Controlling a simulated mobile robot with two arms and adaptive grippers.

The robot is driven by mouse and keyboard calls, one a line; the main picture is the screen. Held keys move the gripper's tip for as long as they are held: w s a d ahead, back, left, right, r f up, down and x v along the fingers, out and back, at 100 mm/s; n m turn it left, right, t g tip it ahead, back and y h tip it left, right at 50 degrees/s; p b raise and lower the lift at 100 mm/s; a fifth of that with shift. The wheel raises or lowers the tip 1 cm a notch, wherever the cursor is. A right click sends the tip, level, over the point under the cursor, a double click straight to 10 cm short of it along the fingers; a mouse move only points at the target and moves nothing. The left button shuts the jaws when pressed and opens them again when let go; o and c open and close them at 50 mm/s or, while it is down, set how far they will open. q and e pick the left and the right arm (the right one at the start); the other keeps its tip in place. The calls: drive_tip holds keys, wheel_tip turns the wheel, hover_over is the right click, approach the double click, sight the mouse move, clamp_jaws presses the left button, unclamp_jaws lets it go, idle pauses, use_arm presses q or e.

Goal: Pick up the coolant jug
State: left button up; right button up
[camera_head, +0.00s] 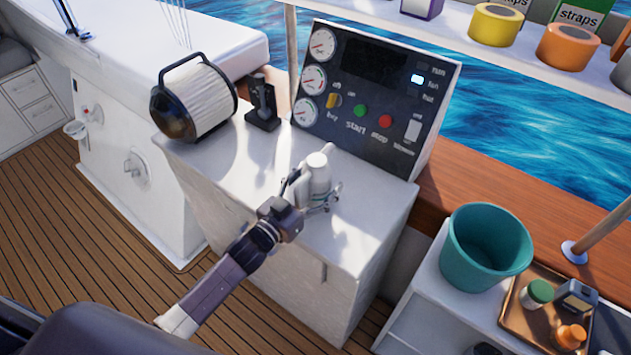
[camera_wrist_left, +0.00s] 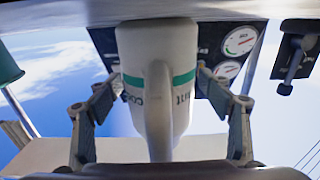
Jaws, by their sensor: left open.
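The coolant jug (camera_head: 318,172) is white and stands on the white console top in front of the instrument panel. In the left wrist view the jug (camera_wrist_left: 158,60) appears upside down, with a green band, partly visible lettering and its handle facing the camera. My left gripper (camera_head: 316,190) reaches it from the front. Its fingers, also seen in the left wrist view (camera_wrist_left: 160,95), are spread on either side of the jug, with gaps visible beside its body. The jug's lower part is partly hidden by the gripper in the head view. My right gripper is not visible.
The instrument panel (camera_head: 375,95) stands close behind the jug. A throttle lever (camera_head: 263,105) and a large round lantern-like filter (camera_head: 197,100) are to the left. A teal bucket (camera_head: 487,245) and a tray (camera_head: 515,320) with small items are at right. The console's front corner is clear.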

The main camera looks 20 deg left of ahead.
use_arm(q)
drive_tip(key=c, duration=1.8)
drive_tip(key=shift+r, duration=0.1)
drive_tip(key=shift+r, duration=0.2)
